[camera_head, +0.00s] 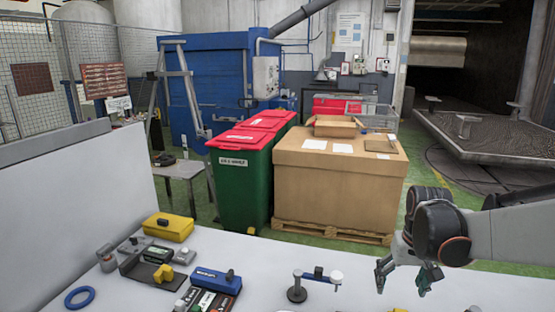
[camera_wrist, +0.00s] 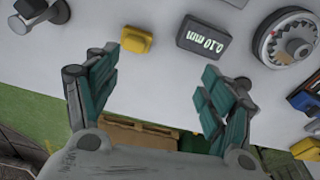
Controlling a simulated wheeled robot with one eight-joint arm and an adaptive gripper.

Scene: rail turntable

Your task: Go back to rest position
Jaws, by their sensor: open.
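My gripper (camera_head: 405,280) is at the right in the head view, above the far edge of the white table (camera_head: 255,262). It points downward and its fingers are spread. In the wrist view my gripper (camera_wrist: 160,75) shows teal finger pads wide apart with nothing between them. Beyond the fingertips on the table lie a small yellow block (camera_wrist: 136,40) and a dark box reading "0.10 mm" (camera_wrist: 203,38). Neither is held.
A round dial device (camera_wrist: 285,38) lies right of the dark box. In the head view, a small stand (camera_head: 297,293), a blue ring (camera_head: 79,297) and a yellow box (camera_head: 168,226) are on the table. A large carton (camera_head: 335,190) and green bins (camera_head: 240,185) stand beyond it.

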